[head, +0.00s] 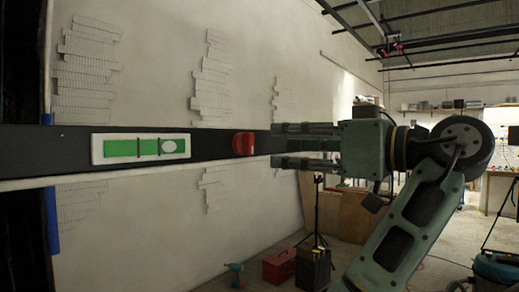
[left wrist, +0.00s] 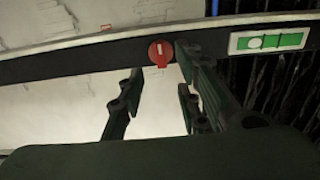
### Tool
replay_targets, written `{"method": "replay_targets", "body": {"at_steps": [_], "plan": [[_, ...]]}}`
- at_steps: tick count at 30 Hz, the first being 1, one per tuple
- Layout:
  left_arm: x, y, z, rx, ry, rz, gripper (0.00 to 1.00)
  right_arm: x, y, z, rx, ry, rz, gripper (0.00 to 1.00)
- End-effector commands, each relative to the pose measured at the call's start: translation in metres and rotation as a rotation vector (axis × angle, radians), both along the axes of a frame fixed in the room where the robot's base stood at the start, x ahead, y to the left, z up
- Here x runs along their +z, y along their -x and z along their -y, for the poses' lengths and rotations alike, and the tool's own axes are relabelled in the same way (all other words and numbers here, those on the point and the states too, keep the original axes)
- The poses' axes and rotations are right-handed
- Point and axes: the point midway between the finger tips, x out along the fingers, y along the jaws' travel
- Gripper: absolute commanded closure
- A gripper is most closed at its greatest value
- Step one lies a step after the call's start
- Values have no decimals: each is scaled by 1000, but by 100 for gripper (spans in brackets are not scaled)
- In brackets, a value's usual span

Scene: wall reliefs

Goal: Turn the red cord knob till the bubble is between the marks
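The red knob (head: 243,144) sits on a long black bar (head: 215,143) on the wall. A white-framed green level window (head: 123,147) lies left of it in the head view. Its pale oval bubble (head: 169,146) is right of both dark marks, close beside the right one. My left gripper (head: 276,145) is open and empty, its fingers pointing at the knob from the right, with a small gap. In the left wrist view, the knob (left wrist: 161,53) shows a pale line and lies ahead of the spread fingers (left wrist: 160,88). The bubble shows there too (left wrist: 255,42). My right gripper is out of view.
The pale wall (head: 140,80) carries brick-like reliefs (head: 211,85). A red toolbox (head: 280,264), a dark case (head: 313,268) and a drill (head: 236,275) stand on the floor below. A blue vertical strip (head: 50,220) is at the left.

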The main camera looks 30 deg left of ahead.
Motion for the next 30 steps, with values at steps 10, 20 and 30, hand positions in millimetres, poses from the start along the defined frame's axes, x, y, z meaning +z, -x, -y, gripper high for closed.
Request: {"method": "replay_targets", "body": {"at_steps": [10,20,30], "plan": [[2,-1,-51,8,3,6,69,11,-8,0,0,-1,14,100],[1,-4,-76,4,2,5,69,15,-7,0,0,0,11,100],[1,-4,-76,4,2,4,80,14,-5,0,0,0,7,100]]}}
